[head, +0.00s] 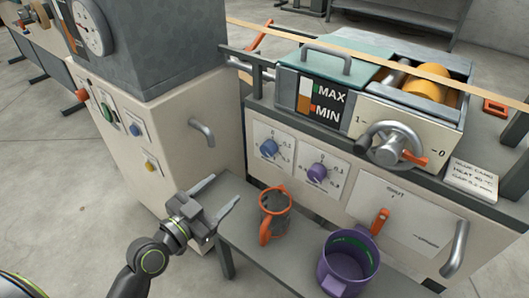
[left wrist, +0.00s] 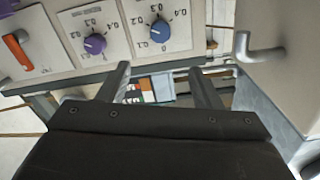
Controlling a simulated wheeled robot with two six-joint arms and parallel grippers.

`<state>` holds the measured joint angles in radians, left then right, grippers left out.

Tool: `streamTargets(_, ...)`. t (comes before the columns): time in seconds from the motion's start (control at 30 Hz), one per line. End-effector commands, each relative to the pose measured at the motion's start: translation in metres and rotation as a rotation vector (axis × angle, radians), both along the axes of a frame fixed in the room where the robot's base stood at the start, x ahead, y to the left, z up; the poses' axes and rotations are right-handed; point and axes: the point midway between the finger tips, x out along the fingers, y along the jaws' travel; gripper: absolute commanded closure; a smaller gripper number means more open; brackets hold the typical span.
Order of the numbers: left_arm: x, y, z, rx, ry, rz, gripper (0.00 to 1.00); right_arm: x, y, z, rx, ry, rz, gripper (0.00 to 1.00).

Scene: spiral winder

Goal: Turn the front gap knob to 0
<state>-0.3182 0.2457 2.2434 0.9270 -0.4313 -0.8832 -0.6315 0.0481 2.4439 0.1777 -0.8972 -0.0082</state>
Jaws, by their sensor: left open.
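Two dial knobs sit on the winder's front panel: a blue knob (head: 269,147) and a purple knob (head: 317,172) to its right. Both also show in the left wrist view, blue (left wrist: 160,31) and purple (left wrist: 95,43). Each has a white scale plate with 0 and tenths marks. I cannot tell which one is the front gap knob, nor read either pointer surely. My left gripper (head: 226,188) is open and empty, apart from the panel, to the lower left of the blue knob. Its fingers (left wrist: 160,68) point towards the panel. My right gripper is not in view.
An orange holder (head: 272,213) and a purple mug (head: 349,262) stand on a grey shelf below the panel. A grey handle (head: 201,132) sticks out of the cabinet at left. An orange lever (head: 380,221) and another handle (head: 456,248) are at right.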

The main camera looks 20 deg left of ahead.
Motion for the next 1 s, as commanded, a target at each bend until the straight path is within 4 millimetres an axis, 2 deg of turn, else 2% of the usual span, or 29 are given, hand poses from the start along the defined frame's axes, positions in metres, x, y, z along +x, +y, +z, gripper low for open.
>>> streamTargets(0.17, 0.018, -0.006, 0.003, -0.004, -0.008, 0.003, 0.41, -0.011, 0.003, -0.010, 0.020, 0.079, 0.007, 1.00)
streamTargets(0.53, 0.088, -0.032, 0.002, -0.005, -0.006, 0.000, 0.41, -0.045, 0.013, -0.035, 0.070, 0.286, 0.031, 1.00)
streamTargets(0.8, 0.136, -0.050, 0.001, -0.003, -0.005, 0.001, 0.41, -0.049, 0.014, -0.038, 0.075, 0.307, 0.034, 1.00)
streamTargets(1.0, 0.157, -0.057, 0.001, -0.002, -0.003, 0.001, 0.41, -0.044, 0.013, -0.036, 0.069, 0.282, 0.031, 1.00)
